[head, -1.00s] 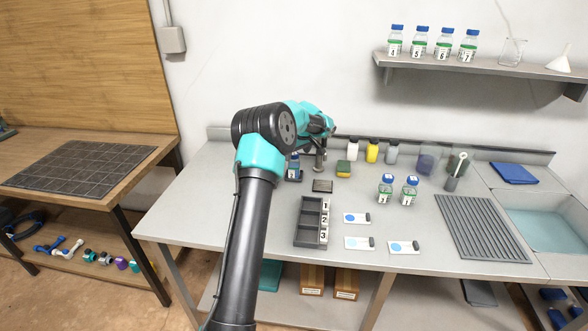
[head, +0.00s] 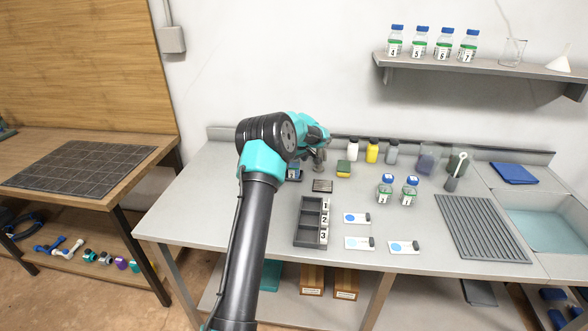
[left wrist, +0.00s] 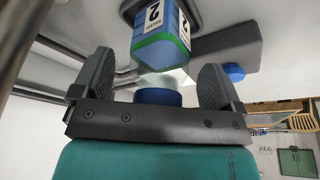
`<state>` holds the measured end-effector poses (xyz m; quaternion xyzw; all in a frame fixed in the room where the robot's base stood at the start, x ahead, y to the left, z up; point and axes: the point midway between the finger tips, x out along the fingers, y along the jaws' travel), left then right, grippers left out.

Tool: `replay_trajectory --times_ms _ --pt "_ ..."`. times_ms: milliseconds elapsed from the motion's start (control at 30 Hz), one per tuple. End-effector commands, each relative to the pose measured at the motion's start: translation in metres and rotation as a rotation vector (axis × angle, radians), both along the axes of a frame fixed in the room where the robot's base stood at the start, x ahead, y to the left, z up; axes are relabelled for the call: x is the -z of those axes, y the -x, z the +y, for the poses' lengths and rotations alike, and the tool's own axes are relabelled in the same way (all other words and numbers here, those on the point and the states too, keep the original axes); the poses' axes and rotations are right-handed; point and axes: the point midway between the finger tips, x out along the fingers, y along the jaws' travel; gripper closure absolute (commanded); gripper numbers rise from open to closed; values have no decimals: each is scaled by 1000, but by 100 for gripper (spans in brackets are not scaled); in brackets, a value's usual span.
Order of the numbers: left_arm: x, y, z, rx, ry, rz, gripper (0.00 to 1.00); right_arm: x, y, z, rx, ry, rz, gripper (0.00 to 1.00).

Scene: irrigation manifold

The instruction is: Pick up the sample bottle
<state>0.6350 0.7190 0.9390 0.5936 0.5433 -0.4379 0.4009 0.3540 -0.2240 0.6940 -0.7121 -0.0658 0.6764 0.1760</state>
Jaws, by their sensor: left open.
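The sample bottle labelled 2 (left wrist: 172,48) has blue contents, a green band and a blue cap. In the left wrist view it appears upside down, its cap end toward my gripper. My left gripper (left wrist: 157,75) is open, with a finger on either side of the bottle's neck and cap; I cannot tell whether either touches it. In the head view a bottle (head: 293,169) is partly visible behind my left arm, on a small dark base. My left gripper's fingers are largely hidden there by the arm. My right gripper is not in view.
Two blue-capped bottles (head: 386,190) (head: 409,191) stand right of a numbered grey rack (head: 309,222). A ribbed drain mat (head: 480,225) lies at right. Several bottles stand on the wall shelf (head: 490,66).

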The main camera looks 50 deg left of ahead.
Motion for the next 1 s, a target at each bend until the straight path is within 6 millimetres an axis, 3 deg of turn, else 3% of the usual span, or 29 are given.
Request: replay_trajectory --times_ms 167,767,1000 --pt "0 0 0 0 0 0 8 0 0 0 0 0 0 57" --pt "0 0 0 0 0 0 66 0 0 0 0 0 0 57" --pt "-1 0 0 0 -1 0 66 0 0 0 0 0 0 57"
